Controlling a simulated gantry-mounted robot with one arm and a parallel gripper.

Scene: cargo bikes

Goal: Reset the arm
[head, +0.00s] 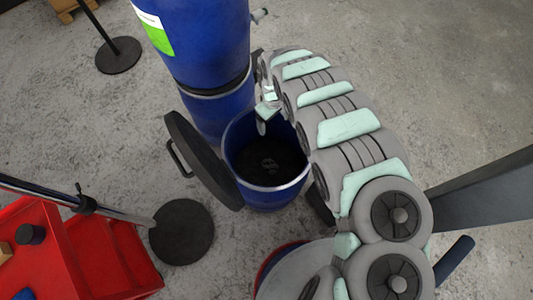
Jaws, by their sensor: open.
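My arm, grey with pale green panels, arches from the lower right up to the blue barrel in the middle. My gripper (265,115) is at the far end of the arm, over the back rim of the open blue barrel (262,190). Part of the gripper is hidden behind my own arm links. Its jaws are open, and I see nothing held in them. The barrel is open at the top, and something dark lies inside it. A dark lid with a handle (203,160) leans at the barrel's left side.
Stacked blue drums (205,50) stand behind the barrel. A red cart (75,250) is at the lower left, beside a pole on a round black base (182,232). Another black base (118,55) is at the upper left. Concrete floor is clear at the upper right.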

